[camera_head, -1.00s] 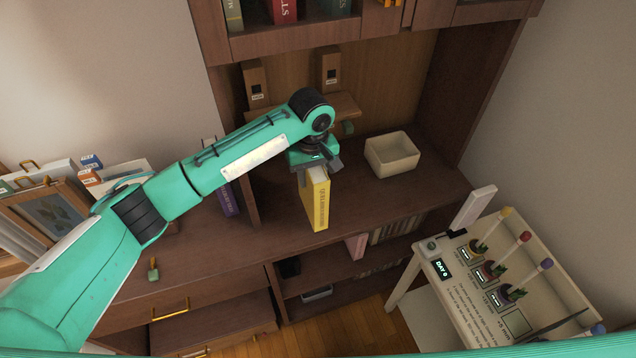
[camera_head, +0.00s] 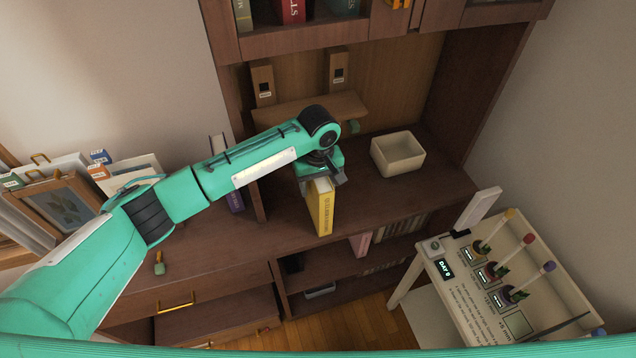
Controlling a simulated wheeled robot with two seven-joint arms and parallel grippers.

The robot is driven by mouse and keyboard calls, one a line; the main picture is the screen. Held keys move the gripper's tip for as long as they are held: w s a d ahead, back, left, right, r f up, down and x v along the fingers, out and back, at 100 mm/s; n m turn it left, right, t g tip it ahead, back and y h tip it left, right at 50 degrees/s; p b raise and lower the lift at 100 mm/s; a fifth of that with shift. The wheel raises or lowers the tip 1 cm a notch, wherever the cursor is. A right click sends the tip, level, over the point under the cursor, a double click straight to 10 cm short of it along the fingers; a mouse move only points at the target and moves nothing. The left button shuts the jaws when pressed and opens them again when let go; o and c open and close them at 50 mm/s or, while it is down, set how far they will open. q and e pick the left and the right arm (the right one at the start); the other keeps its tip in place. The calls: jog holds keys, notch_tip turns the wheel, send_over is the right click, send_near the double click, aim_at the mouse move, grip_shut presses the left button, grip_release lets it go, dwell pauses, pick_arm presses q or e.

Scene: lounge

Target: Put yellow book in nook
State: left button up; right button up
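The yellow book (camera_head: 322,210) is upright with its spine toward me, at the front part of the dark wooden cabinet's counter (camera_head: 408,192). My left gripper (camera_head: 321,180) is at the top of the book, its fingers on either side of the book's upper edge, and looks shut on it. I cannot tell whether the book's bottom touches the counter. The nook is the recess (camera_head: 395,95) behind the counter, under the upper shelf. My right gripper is not in view.
A cream open box (camera_head: 398,154) stands on the counter right of the book. A small raised shelf (camera_head: 310,112) with two wooden speaker-like boxes is behind. A purple book (camera_head: 235,201) stands left of a divider. A cream stand (camera_head: 500,285) with plants is at the right.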

pick_arm(q)
notch_tip(320, 180, up, 11)
jog(key=b, duration=0.2)
jog(key=shift+b, duration=0.4)
jog(key=shift+r, duration=0.65)
